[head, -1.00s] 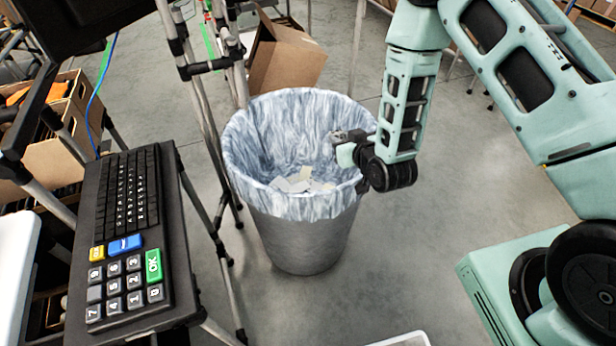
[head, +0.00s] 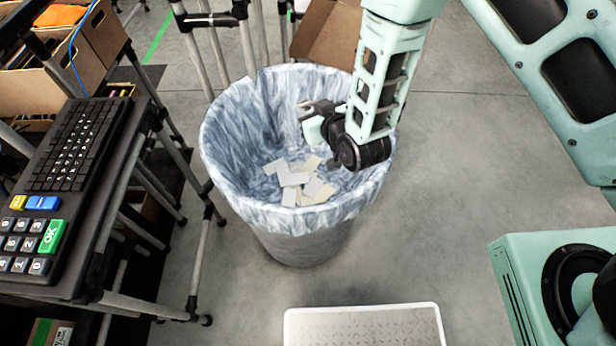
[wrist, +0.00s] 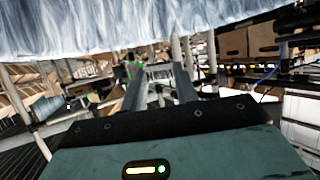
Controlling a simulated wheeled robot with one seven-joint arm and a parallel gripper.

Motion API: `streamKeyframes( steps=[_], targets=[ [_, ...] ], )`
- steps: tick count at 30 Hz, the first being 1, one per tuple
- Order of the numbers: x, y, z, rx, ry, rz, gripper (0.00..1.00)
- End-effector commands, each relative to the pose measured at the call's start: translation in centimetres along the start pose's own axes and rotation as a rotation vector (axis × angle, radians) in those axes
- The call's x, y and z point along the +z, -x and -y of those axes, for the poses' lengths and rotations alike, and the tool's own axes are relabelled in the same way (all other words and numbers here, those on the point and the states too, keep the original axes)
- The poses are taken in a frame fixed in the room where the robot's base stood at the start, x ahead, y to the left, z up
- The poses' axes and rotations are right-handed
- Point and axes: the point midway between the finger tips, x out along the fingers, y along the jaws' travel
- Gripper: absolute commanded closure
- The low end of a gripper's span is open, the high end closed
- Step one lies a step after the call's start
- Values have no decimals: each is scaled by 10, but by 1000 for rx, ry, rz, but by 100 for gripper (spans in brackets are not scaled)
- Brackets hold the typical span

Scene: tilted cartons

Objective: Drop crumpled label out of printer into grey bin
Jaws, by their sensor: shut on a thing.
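The grey bin (head: 300,240) stands on the floor at the middle of the head view. It is lined with a bluish-white bag (head: 235,130). Several pale paper scraps (head: 300,182) lie in the bottom. My gripper (head: 304,108) is over the bin's opening, towards its far right part. In the wrist view its two fingers (wrist: 158,82) reach away from the camera, with the liner across the top. The gripper is shut on the crumpled label, which I cannot clearly make out between the fingers. The printer is not identifiable in view.
A dark stand with a keyboard (head: 78,145) and its metal legs is left of the bin. A cardboard carton (head: 328,38) is behind it. A white-rimmed flat panel (head: 365,312) is in front. Open floor (head: 470,140) is to the right.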

Motion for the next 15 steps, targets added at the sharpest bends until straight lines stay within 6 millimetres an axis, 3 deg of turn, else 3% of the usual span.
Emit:
streamKeyframes(
  steps=[15],
  targets=[
    [44, -18, 1, -2, 1, 1, 91]
  ],
)
